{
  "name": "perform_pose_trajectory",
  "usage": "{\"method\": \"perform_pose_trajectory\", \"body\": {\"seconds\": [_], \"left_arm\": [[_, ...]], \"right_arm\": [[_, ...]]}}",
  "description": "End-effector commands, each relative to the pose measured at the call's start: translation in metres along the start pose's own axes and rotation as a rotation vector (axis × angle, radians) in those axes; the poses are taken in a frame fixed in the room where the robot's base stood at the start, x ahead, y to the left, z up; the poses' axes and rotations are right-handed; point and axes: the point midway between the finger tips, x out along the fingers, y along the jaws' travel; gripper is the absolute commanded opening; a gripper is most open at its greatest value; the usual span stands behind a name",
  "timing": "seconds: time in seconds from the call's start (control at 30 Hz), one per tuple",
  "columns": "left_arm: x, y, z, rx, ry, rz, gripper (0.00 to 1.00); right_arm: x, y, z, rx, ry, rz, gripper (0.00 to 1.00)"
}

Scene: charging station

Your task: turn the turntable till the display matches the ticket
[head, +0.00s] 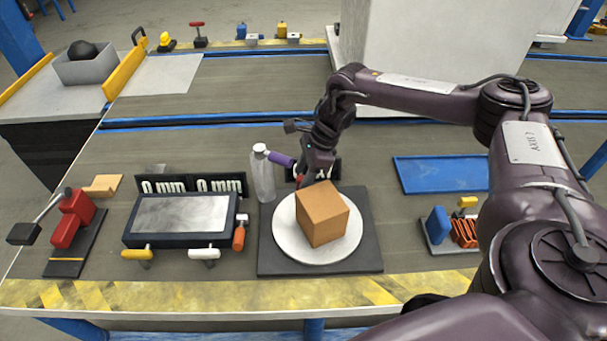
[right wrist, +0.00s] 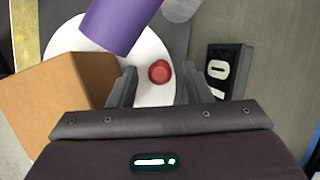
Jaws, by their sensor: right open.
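The turntable is a white disc (head: 290,243) on a dark square base (head: 365,262), also in the right wrist view (right wrist: 148,98). A brown cube (head: 322,215) sits on it. A red knob (right wrist: 160,72) stands near the disc's rim, behind the cube in the head view. My right gripper (right wrist: 160,85) is open, its fingers apart on either side of the knob, pointing down at the disc. A black display (head: 190,186) reads "0 mm 0 mm". Another black block with white characters (right wrist: 229,72) is partly hidden behind my gripper in the head view. I cannot identify the ticket. My left gripper is out of view.
A pale bottle (head: 262,178) and a purple cylinder (head: 280,158) stand close to my right gripper. A dark-framed panel (head: 180,215) lies left of the turntable. A red lever device (head: 72,217) is far left, a blue tray (head: 440,174) at right.

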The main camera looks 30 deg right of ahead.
Motion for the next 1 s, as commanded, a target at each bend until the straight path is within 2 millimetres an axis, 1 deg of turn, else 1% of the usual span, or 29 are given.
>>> {"method": "perform_pose_trajectory", "body": {"seconds": [0.1,0.27,0.3,0.63,0.8,0.9,0.93,1.0], "left_arm": [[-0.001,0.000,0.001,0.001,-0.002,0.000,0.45],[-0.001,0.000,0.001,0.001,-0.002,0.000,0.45],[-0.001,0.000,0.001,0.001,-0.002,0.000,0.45],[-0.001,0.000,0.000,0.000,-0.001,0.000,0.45],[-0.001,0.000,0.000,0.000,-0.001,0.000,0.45],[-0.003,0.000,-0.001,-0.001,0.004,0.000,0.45],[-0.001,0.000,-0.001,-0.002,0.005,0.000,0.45],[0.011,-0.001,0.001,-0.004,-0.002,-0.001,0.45]], "right_arm": [[0.003,0.000,0.000,0.001,0.000,0.000,0.45],[0.003,0.000,0.000,0.001,0.000,0.000,0.45],[0.003,0.000,0.000,0.002,0.000,0.000,0.43],[0.003,0.000,0.000,0.001,0.000,0.000,0.00],[0.003,0.000,0.000,0.001,0.000,0.000,0.00],[0.004,0.000,0.004,-0.033,0.000,0.014,0.00],[0.004,0.001,0.006,-0.053,0.000,0.023,0.00],[0.006,0.002,0.010,-0.091,-0.001,0.039,0.00]]}}
